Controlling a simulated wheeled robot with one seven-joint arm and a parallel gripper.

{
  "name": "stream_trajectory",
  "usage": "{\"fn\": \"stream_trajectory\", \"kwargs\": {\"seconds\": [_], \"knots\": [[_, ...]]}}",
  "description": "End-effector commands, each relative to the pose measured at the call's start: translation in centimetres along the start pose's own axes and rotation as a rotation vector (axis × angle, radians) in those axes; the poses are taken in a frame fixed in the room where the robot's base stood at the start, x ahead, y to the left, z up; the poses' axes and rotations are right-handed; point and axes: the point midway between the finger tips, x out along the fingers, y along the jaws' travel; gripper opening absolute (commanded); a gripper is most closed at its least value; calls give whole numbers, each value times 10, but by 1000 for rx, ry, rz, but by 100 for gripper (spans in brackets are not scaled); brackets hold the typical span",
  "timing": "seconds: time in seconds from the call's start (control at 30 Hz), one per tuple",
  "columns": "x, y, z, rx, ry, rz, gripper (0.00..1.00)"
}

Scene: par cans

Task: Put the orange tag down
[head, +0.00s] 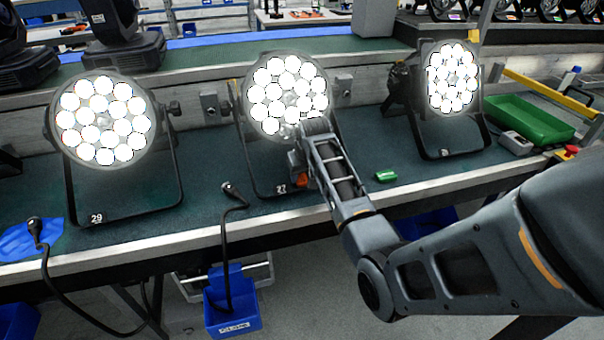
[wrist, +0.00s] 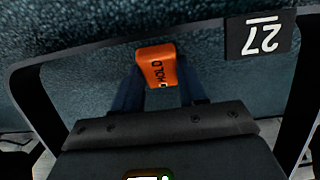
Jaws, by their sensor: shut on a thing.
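The orange tag (wrist: 157,66), with dark "HOLD" lettering, is between the two fingers of my gripper (wrist: 158,88) in the wrist view. The gripper is shut on it. In the head view the tag (head: 302,179) shows as a small orange patch at the end of my arm, low over the green mat by the par can marked 27 (head: 290,97). Part of the gripper (head: 297,165) is hidden by the arm there. I cannot tell whether the tag touches the mat.
The black stand of can 27 (wrist: 30,100) frames the gripper closely. Lit par cans stand left (head: 104,120) and right (head: 452,80). A green block (head: 386,176) lies right of my arm. A black cable connector (head: 232,191) lies left. A green tray (head: 530,120) is far right.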

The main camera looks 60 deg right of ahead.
Motion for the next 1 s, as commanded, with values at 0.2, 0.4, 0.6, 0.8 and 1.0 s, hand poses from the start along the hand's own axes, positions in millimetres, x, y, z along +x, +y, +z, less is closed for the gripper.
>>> {"fn": "stream_trajectory", "kwargs": {"seconds": [0.2,0.4,0.6,0.8,1.0], "knots": [[0,0,0,0,1,0,13],[2,0,1,1,1,0,49],[2,0,1,1,1,0,67],[2,0,1,1,1,0,67],[-12,0,-1,1,4,0,67]]}}
